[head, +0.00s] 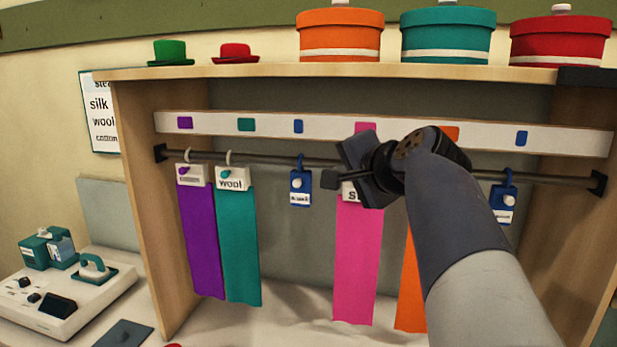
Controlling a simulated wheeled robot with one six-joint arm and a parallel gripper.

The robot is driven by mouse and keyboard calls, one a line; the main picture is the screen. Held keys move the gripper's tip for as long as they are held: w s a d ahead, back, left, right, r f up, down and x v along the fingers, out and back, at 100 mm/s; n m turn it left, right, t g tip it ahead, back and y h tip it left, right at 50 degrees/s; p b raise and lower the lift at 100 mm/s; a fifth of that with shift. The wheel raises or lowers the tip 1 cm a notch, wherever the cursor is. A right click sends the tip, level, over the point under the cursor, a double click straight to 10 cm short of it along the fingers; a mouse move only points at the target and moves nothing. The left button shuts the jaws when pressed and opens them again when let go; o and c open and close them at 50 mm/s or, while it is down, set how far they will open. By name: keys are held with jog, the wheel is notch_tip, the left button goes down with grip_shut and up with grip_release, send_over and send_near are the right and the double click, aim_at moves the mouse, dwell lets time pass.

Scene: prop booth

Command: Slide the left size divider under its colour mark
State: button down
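The left size divider (300,188) is a blue tag with a white knob and a small white label. It hangs from the dark rail (270,160), roughly below the left blue colour mark (298,126) on the white strip. The right size divider (503,206), also blue, hangs near the rail's right end, slightly left of the right blue mark (521,138). My gripper (335,180) is at the rail, right of the left divider, in front of the pink cloth's label. A gap shows between it and the left divider. Its finger opening is not clear.
Purple (202,240) and teal (240,245) cloths hang left of the divider, the pink cloth (357,260) right of it. An orange cloth (410,285) is partly hidden by my arm. Hats and round boxes stand on the shelf (250,72). Rail between teal cloth and divider is clear.

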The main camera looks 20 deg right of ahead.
jog(key=shift+v, duration=0.85)
jog(key=shift+w, duration=0.1)
